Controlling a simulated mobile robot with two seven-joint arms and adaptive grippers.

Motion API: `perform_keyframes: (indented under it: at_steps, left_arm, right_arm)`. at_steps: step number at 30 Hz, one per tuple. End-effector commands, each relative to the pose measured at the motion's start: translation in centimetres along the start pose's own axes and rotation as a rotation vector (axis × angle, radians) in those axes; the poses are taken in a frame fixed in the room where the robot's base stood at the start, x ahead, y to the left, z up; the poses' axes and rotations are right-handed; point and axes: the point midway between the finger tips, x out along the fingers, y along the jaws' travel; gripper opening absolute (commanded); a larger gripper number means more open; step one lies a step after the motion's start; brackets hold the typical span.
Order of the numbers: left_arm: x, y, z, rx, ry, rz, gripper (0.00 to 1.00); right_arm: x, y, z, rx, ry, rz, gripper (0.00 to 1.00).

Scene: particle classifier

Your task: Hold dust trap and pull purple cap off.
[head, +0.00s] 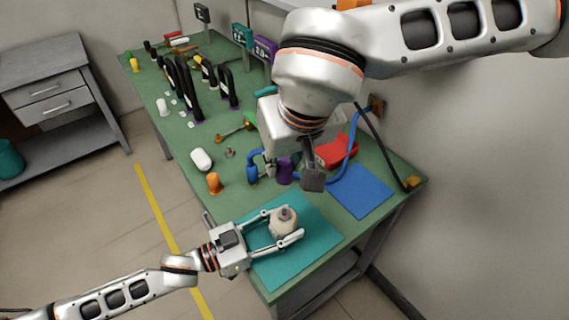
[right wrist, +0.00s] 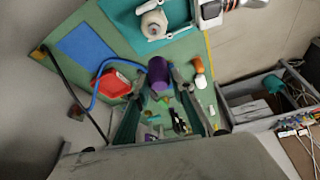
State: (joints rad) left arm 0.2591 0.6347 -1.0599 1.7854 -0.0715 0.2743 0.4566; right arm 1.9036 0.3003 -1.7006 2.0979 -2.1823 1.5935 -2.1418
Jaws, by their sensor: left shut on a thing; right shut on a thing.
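The dust trap (head: 284,226) is a cream, rounded body with a small dark grey fitting on top. It stands over the teal mat (head: 306,262) near the bench's front end. My left gripper (head: 282,228) is shut on its sides. The dust trap also shows at the top of the right wrist view (right wrist: 153,24). The purple cap (head: 285,172) is apart from the dust trap, farther back in the head view. My right gripper (head: 292,173) is shut on this cap, which shows between its fingers in the right wrist view (right wrist: 159,74). The trap's underside is hidden.
A blue mat (head: 361,192), red tray (head: 337,151) and blue hose (head: 350,163) lie right of my right gripper. An orange piece (head: 214,183) and white piece (head: 201,159) stand at left. Several black tools crowd the green bench's (head: 165,118) far end.

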Motion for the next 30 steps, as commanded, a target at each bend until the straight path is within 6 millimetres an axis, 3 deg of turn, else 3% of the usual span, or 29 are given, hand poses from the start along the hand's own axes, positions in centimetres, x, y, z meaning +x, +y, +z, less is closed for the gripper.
perform_keyframes:
  at_steps: [16, 30]
  left_arm:
    - [0.0, 0.1, 0.1, -0.001, -0.001, 0.001, 0.00]
    - [0.0, 0.1, 0.1, -0.001, -0.001, 0.001, 0.00]
  right_arm:
    - [-2.3, 0.0, -1.0, 0.001, 0.002, 0.001, 0.05]
    - [-2.6, 0.0, -1.1, 0.001, 0.001, 0.000, 0.05]
